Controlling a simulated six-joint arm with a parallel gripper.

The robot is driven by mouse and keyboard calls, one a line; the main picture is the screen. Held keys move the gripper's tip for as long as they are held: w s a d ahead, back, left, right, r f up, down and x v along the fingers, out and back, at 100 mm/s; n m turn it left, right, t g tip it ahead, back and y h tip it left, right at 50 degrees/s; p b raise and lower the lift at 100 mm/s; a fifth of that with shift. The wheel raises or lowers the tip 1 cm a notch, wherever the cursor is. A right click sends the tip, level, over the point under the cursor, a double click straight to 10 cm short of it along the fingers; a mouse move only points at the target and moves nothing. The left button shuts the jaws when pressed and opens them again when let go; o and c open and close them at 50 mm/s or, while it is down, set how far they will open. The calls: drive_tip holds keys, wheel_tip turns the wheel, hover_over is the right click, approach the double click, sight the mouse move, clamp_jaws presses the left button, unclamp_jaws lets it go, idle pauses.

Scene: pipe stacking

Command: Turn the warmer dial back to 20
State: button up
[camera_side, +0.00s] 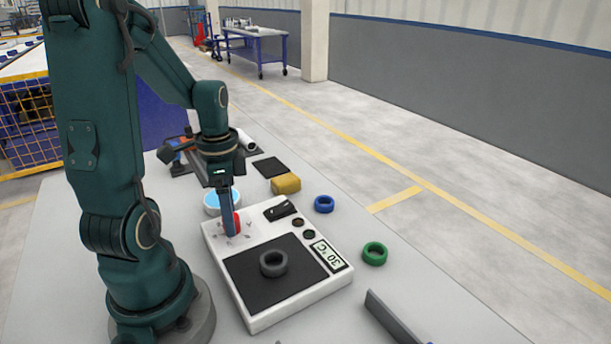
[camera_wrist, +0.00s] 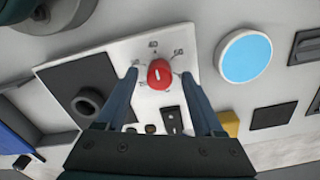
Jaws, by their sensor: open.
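The warmer (camera_side: 296,303) is a white box with a dark plate (camera_side: 250,289), and a grey pipe ring (camera_side: 273,263) stands on that plate. Its display (camera_side: 328,256) appears upside down and reads 30 °C. The red dial (camera_wrist: 160,74) has a white pointer mark and small labels around it, too small to read surely. My gripper (camera_wrist: 161,76) is open, with one blue finger on each side of the dial. I cannot tell if the fingers touch it. In the side view my gripper (camera_side: 230,230) is lowered over the dial and partly hides it.
A blue ring (camera_side: 324,204) and a green ring (camera_side: 375,253) lie right of the warmer. A yellow block (camera_side: 286,184), a dark pad (camera_side: 269,167) and a blue-topped round dish (camera_wrist: 246,57) lie behind it. A grey bar (camera_side: 391,320) lies at the front right.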

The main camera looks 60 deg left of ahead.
drive_tip(key=shift+f, duration=0.65)
clamp_jaws()
drive_tip(key=shift+n, duration=0.3)
